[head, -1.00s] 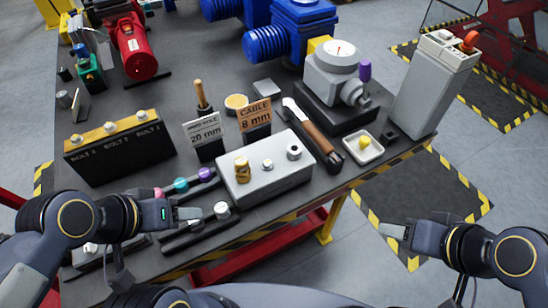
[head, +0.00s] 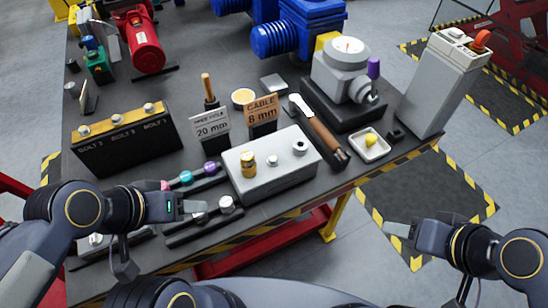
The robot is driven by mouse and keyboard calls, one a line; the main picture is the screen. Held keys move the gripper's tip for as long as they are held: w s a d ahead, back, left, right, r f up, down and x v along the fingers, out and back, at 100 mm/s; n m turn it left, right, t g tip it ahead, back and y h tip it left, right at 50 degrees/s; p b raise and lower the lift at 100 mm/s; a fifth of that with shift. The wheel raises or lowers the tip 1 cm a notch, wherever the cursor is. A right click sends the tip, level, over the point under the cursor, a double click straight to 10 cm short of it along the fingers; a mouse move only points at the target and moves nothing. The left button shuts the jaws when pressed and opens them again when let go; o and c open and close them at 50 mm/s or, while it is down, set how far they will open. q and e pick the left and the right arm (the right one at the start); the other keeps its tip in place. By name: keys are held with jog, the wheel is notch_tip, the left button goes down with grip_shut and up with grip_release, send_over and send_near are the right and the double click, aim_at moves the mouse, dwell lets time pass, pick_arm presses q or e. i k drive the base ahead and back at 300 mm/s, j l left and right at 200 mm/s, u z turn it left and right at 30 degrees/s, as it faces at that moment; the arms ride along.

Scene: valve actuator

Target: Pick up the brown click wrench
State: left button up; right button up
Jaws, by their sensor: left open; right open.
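The brown click wrench (head: 323,132) lies on the dark table, with a brown handle and a silver head pointing to the back left. It rests between the grey box and the grey valve actuator. My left gripper (head: 204,207) is open and empty at the front left, over the row of tools near the table's front edge, well left of the wrench. My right gripper (head: 385,227) is open and empty at the lower right, beyond the table's front edge and apart from the wrench.
A grey box (head: 272,175) with knobs stands directly left of the wrench. The valve actuator (head: 340,68) is behind it. A white dish (head: 370,147) with a yellow item sits to its right. A tall grey case (head: 440,85) stands at the right edge. Two sign holders (head: 210,126) stand further left.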

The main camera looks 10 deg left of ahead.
aim_at(296, 104)
jog(key=i+l, duration=0.1)
jog(key=l, duration=0.2)
jog(key=i+l+u, duration=0.1)
jog(key=l, duration=0.2)
jog(key=i+l, duration=0.1)
jog(key=l, duration=0.25)
jog(key=u, duration=1.5)
